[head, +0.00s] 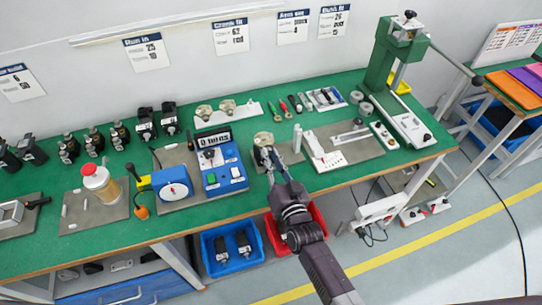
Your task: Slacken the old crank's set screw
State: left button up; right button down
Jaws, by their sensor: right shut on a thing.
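My right gripper (266,158) reaches in from the bottom, over a small grey mat (291,152) near the middle of the green bench. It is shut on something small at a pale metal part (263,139). The fingers hide most of it, and I cannot tell whether it is a tool, the crank or its set screw. Hand tools with red, green and dark handles (285,108) lie behind the gripper. My left gripper is not in view.
A blue tester with a display (222,171) stands just left of the gripper. A white bar fixture (322,152) lies to the right, and a green press (390,62) beyond it. Red (318,218) and blue (210,262) bins sit below the front edge.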

jog(key=shift+w+r+n, duration=0.1)
jog(key=shift+n, duration=0.4)
jog(key=c, duration=1.8)
grip_release()
jog(key=shift+c, duration=0.2)
jog(key=v, duration=1.2)
